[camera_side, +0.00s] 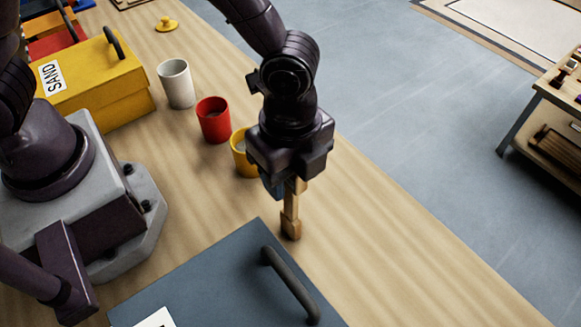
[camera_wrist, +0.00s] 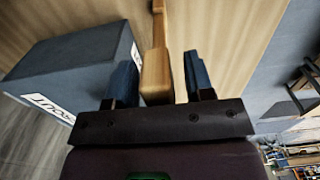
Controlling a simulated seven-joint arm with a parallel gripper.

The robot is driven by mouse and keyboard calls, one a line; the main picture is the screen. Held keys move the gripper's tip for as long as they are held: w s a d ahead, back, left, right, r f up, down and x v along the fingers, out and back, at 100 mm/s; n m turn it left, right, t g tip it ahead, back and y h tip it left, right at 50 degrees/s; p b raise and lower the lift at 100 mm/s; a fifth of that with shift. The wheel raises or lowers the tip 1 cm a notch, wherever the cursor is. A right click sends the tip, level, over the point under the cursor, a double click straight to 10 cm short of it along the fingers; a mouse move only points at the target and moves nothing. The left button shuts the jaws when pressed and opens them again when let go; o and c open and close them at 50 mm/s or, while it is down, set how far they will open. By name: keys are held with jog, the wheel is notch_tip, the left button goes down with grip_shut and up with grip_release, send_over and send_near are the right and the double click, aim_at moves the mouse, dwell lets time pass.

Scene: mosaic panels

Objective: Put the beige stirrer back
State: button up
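The beige stirrer (camera_side: 290,215) is a wooden stick with thick ends and a thinner shaft, roughly upright below my gripper in the side view. Its lower end is at or close to the table top; I cannot tell whether it touches. My gripper (camera_side: 287,186) is around its upper end, pointing down. In the wrist view the stirrer (camera_wrist: 156,72) lies between the two blue fingers of my gripper (camera_wrist: 160,80). The wrist and palm hide part of the grip in the side view.
A yellow cup (camera_side: 240,155) stands just behind my gripper, then a red cup (camera_side: 214,122) and a white cup (camera_side: 177,84). A blue-grey box (camera_side: 205,285) with a handle is in front, a yellow SAND box (camera_side: 100,82) behind left. The table (camera_side: 400,250) is clear at right.

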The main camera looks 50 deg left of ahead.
notch_tip(320, 180, up, 12)
jog(key=shift+r, duration=0.2)
jog(key=s+a+r+n+t, duration=0.2)
jog(key=a+n, duration=0.4)
jog(key=a, duration=0.1)
jog(key=s+a+r+n+t, duration=0.1)
jog(key=s+a+r+n, duration=0.2)
jog(key=a+n, duration=0.3)
jog(key=s+a+r+n+t, duration=0.2)
jog(key=a+n, duration=0.4)
jog(key=a, duration=0.3)
jog(key=shift+s+r+t, duration=0.15)
jog(key=shift+r+t, duration=0.15)
jog(key=shift+r, duration=0.1)
